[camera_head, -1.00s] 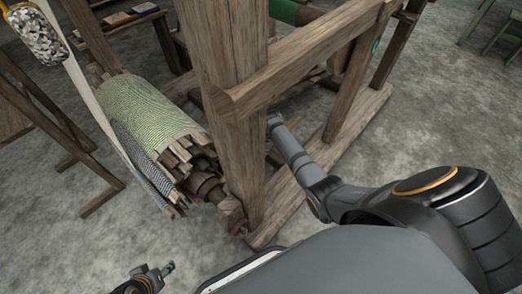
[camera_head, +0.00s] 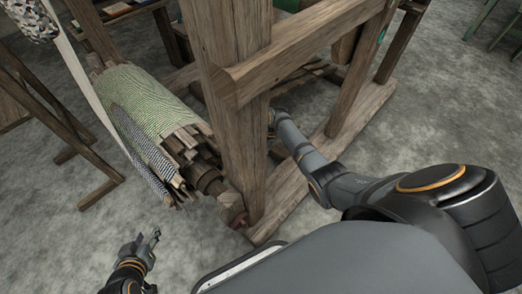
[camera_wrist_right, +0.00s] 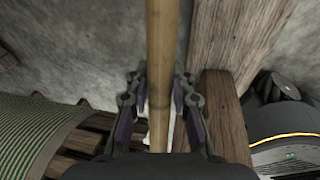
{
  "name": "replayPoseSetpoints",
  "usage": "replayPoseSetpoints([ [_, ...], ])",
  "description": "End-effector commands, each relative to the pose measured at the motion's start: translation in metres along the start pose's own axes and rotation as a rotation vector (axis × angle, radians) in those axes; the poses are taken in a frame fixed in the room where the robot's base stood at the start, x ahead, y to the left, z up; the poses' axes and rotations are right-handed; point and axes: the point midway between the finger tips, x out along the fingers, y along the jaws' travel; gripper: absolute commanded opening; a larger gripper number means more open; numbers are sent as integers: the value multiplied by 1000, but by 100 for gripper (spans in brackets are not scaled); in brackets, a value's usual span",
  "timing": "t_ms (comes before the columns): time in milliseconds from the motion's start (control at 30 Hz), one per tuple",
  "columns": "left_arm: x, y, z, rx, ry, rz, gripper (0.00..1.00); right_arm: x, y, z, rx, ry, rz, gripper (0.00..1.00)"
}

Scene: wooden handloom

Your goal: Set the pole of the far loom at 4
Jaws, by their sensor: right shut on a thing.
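The wooden loom (camera_head: 232,140) stands close in front of me, its thick upright post and crossbeam in the middle of the head view. In the right wrist view a pale, slim wooden pole (camera_wrist_right: 159,45) runs upright between the fingers of my right gripper (camera_wrist_right: 160,92), which is shut on it. In the head view the post hides the right gripper and the pole. My left gripper (camera_head: 146,243) is open and empty at the lower left, apart from the loom. I see no readable number marks.
A roll of green striped cloth (camera_head: 150,100) with slats and a wooden shaft end sits left of the post. A wooden stand (camera_head: 75,130) is farther left. Green furniture (camera_head: 505,30) is at the far right. Grey floor (camera_head: 440,110) is clear at right.

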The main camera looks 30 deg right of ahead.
Motion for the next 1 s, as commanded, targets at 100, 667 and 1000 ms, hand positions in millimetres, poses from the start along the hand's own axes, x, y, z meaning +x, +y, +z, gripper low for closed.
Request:
replayPoseSetpoints([
  [100, 0, 0, 0, 0, -1, 0, 40, -1, 0, 1, 0, -2, -1, 36],
  [667, 0, 0, 0, 0, -2, 0, 40, -22, 1, 1, -2, -3, 3, 47],
  [1000, 0, 0, 0, 0, -2, 0, 40, -101, 0, 2, -2, -5, 1, 47],
])
